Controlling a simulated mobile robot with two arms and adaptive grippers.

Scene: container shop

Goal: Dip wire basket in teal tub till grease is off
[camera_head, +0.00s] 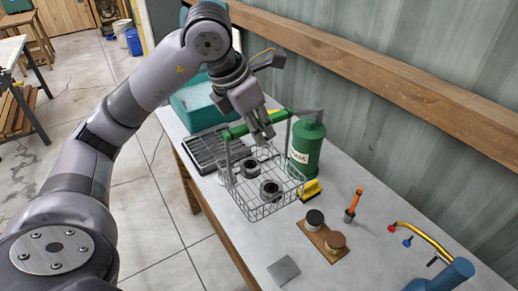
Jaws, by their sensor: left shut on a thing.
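The wire basket (246,198) has a green handle (254,125) and holds two dark grey ring-shaped metal parts (270,190). My left gripper (262,132) is shut on the green handle from above. The basket hangs or rests upright at the bench, in front of the green bottle; I cannot tell whether its bottom touches the bench top. The teal tub (194,103) stands behind the gripper, at the far left end of the bench, partly hidden by my arm. Its inside is mostly hidden. Grease on the parts is too small to tell. My right gripper does not show.
A black slatted rack (208,149) lies between tub and basket. A green labelled bottle (307,147), a yellow brush (312,190), an orange-handled tool (353,204), a brown board (321,243) with two round pieces and a grey square (284,270) stand on the bench. A wooden rail runs along the wall.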

